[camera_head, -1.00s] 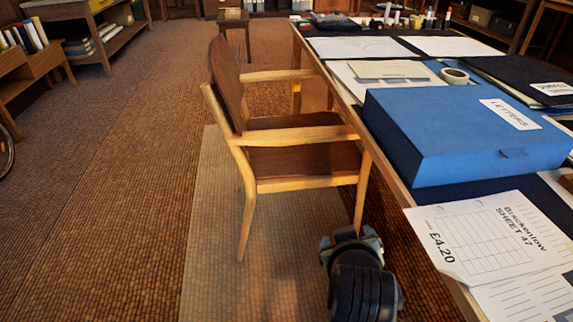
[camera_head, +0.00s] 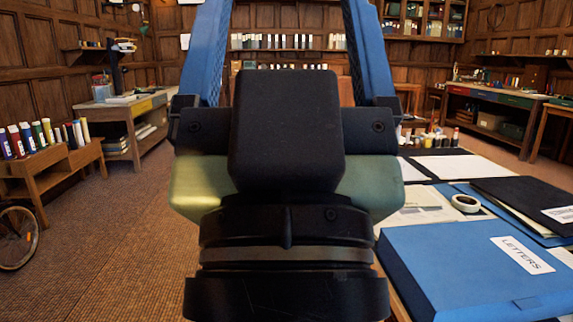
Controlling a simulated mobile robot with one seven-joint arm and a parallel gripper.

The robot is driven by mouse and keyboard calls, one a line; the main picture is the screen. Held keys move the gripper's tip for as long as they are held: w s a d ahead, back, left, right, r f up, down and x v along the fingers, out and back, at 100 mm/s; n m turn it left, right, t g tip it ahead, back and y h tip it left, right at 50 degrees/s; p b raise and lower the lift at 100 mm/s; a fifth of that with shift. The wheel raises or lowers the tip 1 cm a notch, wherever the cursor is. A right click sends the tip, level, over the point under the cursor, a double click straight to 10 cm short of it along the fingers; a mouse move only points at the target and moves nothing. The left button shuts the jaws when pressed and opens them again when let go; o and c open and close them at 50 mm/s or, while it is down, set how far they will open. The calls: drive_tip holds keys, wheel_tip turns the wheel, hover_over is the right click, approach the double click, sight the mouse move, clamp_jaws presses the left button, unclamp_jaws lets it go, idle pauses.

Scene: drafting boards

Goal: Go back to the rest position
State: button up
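My gripper (camera_head: 286,30) fills the middle of the head view, close to the camera and pointing up. Its two blue fingers stand wide apart, and their tips reach the top edge of the picture. Nothing shows between them except the far wall and shelves, so it is open and empty. My black wrist below it hides the middle of the room and the left part of the table.
At right, a long table bears a blue LETTERS box (camera_head: 470,275), a tape roll (camera_head: 465,203), a black folder (camera_head: 530,203) and papers. At left stand a low bookshelf (camera_head: 50,172) and a wheel (camera_head: 17,238). Carpeted floor (camera_head: 110,250) at left is clear.

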wheel_tip(320, 180, up, 29)
drive_tip(key=p, duration=2.6)
drive_tip(key=shift+w+p, duration=0.1)
drive_tip(key=shift+p, duration=0.3)
drive_tip(key=shift+c, duration=0.3)
